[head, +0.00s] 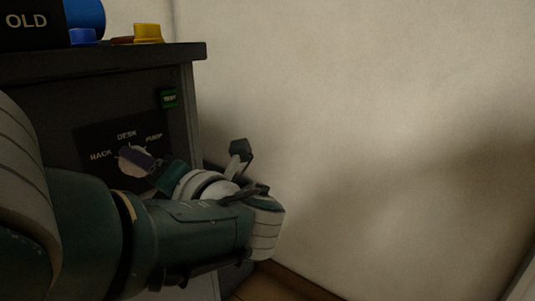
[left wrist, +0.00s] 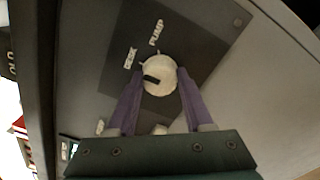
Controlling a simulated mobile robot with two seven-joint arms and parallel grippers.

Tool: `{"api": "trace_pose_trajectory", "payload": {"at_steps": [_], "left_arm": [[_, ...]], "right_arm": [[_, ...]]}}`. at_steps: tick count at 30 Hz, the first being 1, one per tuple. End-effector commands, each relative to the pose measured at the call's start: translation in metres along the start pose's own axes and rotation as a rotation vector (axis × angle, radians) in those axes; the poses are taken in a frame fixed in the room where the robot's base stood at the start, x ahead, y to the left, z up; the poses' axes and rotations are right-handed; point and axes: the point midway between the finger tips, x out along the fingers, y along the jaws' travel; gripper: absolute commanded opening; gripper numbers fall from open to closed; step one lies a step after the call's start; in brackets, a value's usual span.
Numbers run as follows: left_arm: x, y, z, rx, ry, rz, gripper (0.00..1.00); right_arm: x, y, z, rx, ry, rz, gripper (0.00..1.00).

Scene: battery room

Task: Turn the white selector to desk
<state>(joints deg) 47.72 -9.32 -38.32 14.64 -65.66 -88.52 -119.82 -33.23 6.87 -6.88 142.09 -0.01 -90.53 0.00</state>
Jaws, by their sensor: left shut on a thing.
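The white selector (head: 133,163) is a round knob on a dark plate on the front of a grey cabinet. RACK, DESK and PUMP are printed around it. In the left wrist view the selector (left wrist: 163,68) has a dark pointer mark on its face. The mark points left, between the DESK and RACK labels, nearer DESK. My left gripper (left wrist: 158,84) has its purple fingers on opposite sides of the knob, shut on it. In the head view my left gripper (head: 140,160) partly hides the knob. My right gripper is not in view.
The cabinet top (head: 150,52) carries a yellow piece (head: 148,33), a blue piece (head: 83,36) and a dark box marked OLD (head: 28,22). A bare wall (head: 350,120) stands right of the cabinet.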

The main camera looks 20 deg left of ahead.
Motion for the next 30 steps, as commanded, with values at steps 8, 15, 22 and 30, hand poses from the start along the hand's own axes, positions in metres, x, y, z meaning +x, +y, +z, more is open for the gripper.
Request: {"api": "trace_pose_trajectory", "payload": {"at_steps": [8, 15, 22, 30], "left_arm": [[-0.0002, 0.0003, 0.0005, 0.029, -0.001, 0.001, 0.00], [-0.0002, 0.0003, 0.0005, 0.028, -0.001, 0.000, 0.00], [-0.0002, 0.0002, 0.0004, 0.028, -0.001, 0.000, 0.70], [-0.0001, 0.0000, 0.0002, 0.028, -0.001, 0.000, 0.81]], "right_arm": [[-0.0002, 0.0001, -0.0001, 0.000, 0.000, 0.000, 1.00], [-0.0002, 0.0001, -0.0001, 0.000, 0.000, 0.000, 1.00], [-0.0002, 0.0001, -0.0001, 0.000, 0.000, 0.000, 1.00], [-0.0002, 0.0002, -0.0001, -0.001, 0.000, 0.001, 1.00]]}}
